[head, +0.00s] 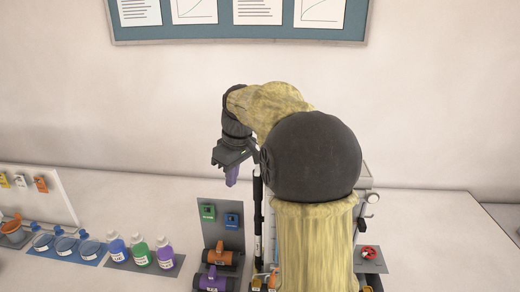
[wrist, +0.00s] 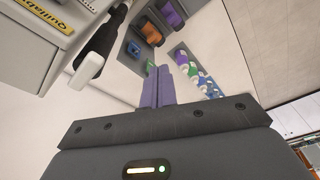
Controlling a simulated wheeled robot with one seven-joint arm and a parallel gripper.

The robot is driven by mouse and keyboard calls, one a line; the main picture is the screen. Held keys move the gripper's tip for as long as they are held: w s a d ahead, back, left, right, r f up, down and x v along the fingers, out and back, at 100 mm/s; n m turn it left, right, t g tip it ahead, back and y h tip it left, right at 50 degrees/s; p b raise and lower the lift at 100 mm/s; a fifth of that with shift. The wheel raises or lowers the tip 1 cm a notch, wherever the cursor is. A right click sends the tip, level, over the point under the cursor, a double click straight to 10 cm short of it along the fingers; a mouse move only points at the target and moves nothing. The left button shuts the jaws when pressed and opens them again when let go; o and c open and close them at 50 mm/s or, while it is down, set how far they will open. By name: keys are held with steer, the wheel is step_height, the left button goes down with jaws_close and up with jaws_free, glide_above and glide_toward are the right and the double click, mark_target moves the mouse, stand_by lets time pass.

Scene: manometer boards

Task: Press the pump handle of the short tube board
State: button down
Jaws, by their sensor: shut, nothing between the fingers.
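My gripper (head: 232,181) is shut and empty, with its purple fingers pointing down, left of a grey board (head: 365,190) that my arm mostly hides. In the wrist view the closed fingers (wrist: 158,70) are apart from everything. A black upright rod (head: 257,215) stands at the board's left side, just right of my gripper. In the wrist view a black cylindrical part with a pale block on its end (wrist: 90,66) sticks out beside the grey board body (wrist: 30,65); it may be the pump handle. I cannot tell whether this is the short tube board.
Bottles (head: 140,250) and blue dishes (head: 65,245) stand further left. A red knob (head: 369,252) is at right. The table behind is clear.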

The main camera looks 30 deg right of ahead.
steer(key=d+r+n+y, duration=0.1)
steer(key=d+r+n, duration=0.2)
steer(key=d+r, duration=0.2)
steer(key=s+d+r+n, duration=0.1)
steer(key=d+r, duration=0.4)
steer(key=r, duration=0.7)
steer(key=shift+s+d+n+y+p, duration=0.3)
steer(key=shift+d+n+y+p, duration=0.1)
steer(key=shift+n, duration=0.5)
steer(key=shift+s, duration=0.1)
steer(key=x, duration=0.8)
steer(key=b+x, duration=0.1)
steer(key=x, duration=0.4)
steer(key=shift+s+d, duration=0.1)
steer(key=shift+d, duration=0.25)
steer(key=shift+f, duration=0.6)
